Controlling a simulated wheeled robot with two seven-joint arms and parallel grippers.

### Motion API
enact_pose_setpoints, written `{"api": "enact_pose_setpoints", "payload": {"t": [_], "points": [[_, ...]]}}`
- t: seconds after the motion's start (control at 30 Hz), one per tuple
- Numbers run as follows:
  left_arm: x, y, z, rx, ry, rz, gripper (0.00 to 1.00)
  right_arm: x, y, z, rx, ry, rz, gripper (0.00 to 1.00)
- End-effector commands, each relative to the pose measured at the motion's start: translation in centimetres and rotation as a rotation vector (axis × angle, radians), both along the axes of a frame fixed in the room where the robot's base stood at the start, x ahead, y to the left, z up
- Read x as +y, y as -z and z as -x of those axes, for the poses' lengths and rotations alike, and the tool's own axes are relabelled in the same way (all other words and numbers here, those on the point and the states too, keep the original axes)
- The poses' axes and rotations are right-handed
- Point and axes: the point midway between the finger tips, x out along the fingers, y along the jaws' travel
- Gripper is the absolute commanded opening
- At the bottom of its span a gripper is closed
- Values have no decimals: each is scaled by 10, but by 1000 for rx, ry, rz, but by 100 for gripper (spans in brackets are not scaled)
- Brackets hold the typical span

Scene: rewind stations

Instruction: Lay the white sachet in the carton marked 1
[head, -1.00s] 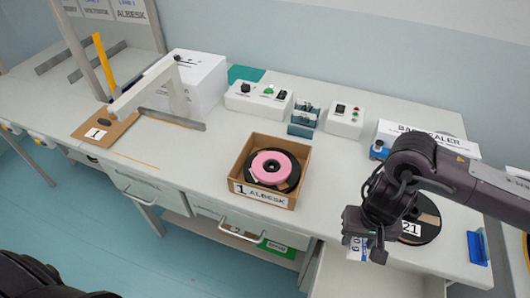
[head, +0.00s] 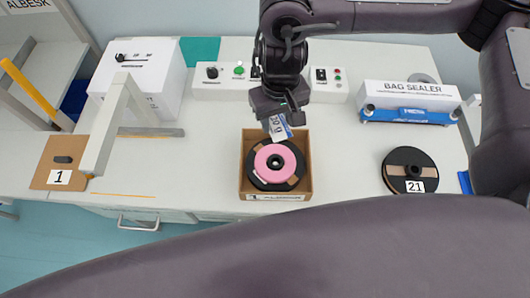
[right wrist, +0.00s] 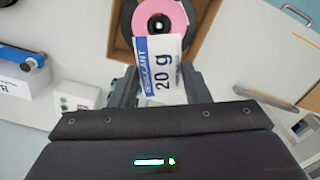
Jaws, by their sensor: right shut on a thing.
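The white sachet (right wrist: 162,68), printed "DESICCANT 20 g", is held in my right gripper (right wrist: 158,88). In the head view the sachet (head: 279,127) hangs below my right gripper (head: 278,112), at the back edge of the carton. The carton marked 1 (head: 247,185) is an open brown cardboard box on the table, with a black reel (head: 262,184) and a pink reel (head: 275,163) inside. In the right wrist view the sachet overlaps the carton's wall (right wrist: 118,43) and the pink reel's edge. I cannot tell its height above them. My left gripper is not in view.
A bag sealer (head: 410,100) and a black reel marked 21 (head: 410,172) are to the right. A board marked 1 (head: 62,160) and a white box (head: 140,80) are to the left. Control boxes (head: 222,82) stand behind. Table beside the carton is clear.

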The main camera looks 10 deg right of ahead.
Motion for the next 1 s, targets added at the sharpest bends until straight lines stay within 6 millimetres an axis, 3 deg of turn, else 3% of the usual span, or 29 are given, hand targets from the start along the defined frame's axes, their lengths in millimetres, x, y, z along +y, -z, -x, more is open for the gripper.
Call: {"api": "enact_pose_setpoints", "payload": {"t": [0.23,0.5,1.0], "points": [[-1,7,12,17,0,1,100,0,65,3,11,5,0,21],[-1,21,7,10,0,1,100,0,130,2,6,3,0,21],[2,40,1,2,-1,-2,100,0,185,1,3,2,-1,21]]}}
